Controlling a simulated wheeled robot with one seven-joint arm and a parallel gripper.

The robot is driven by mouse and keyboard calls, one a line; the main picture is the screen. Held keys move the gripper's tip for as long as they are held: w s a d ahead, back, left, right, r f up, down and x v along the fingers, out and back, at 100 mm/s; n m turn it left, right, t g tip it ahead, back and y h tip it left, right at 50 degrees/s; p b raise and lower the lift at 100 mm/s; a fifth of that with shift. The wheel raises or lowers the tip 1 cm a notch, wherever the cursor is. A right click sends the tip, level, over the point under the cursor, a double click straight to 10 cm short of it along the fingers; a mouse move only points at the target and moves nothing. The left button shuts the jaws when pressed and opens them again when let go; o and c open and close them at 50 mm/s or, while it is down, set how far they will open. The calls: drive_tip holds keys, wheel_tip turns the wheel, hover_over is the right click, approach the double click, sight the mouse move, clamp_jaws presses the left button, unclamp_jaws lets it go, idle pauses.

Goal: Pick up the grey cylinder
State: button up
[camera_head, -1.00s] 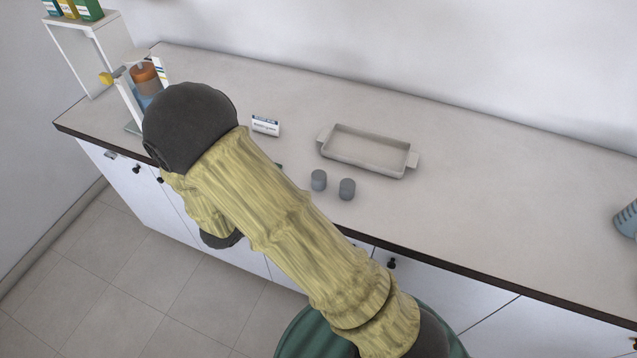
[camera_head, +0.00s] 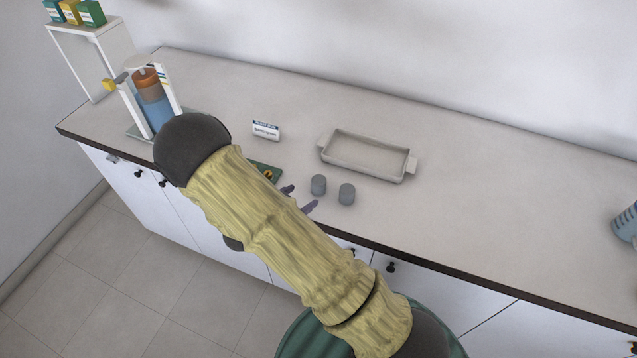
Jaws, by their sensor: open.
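Two short grey cylinders stand upright side by side on the counter, near its front edge: a left one (camera_head: 318,185) and a right one (camera_head: 346,194). They look alike. My gripper (camera_head: 299,198) shows only as two purple fingertips poking out from behind my arm. The fingertips are spread apart and empty, just left of the left cylinder and pointing towards it. A small gap seems to lie between them and the cylinder. The rest of the gripper is hidden behind my arm.
A shallow grey tray (camera_head: 327,152) lies behind the cylinders. A small white sign (camera_head: 266,131) stands to its left. A green item (camera_head: 270,170) is partly hidden by my arm.

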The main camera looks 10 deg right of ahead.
sight(314, 188)
drive_tip(key=p+x, duration=0.1)
drive_tip(key=x, duration=0.3)
drive_tip(key=shift+w+d, duration=0.1)
drive_tip(key=shift+d, duration=0.05)
drive_tip(key=shift+w+d+f, duration=0.25)
drive_tip(key=shift+w+f, duration=0.05)
drive_tip(key=shift+w+d+p, duration=0.3)
drive_tip(key=shift+d+p, duration=0.1)
drive_tip(key=shift+p, duration=0.1)
drive_tip(key=p+x, duration=0.1)
drive_tip(key=x, duration=0.3)
drive_tip(key=shift+w+f+p, duration=0.1)
drive_tip(key=shift+f+p, duration=0.2)
drive_tip(key=shift+p, duration=0.05)
drive_tip(key=c, duration=1.3)
